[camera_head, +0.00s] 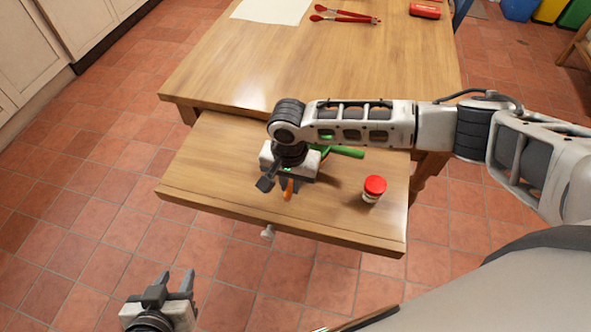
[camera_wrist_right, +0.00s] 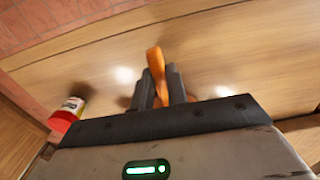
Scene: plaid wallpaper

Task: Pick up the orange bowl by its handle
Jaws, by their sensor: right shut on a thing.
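An orange handle-like piece (camera_head: 287,190) shows below my right gripper (camera_head: 281,184), over the pulled-out wooden board or drawer. In the right wrist view, the orange piece (camera_wrist_right: 156,68) stands between the two dark fingers of my right gripper (camera_wrist_right: 159,85). These are shut on it, and its rounded end sticks out past the fingertips. My left gripper (camera_head: 179,282) is open and empty over the tiled floor at the lower left, away from the table.
A red-lidded jar (camera_head: 374,188) stands right of my right gripper. A green handle-like thing (camera_head: 344,151) lies partly hidden behind the arm.

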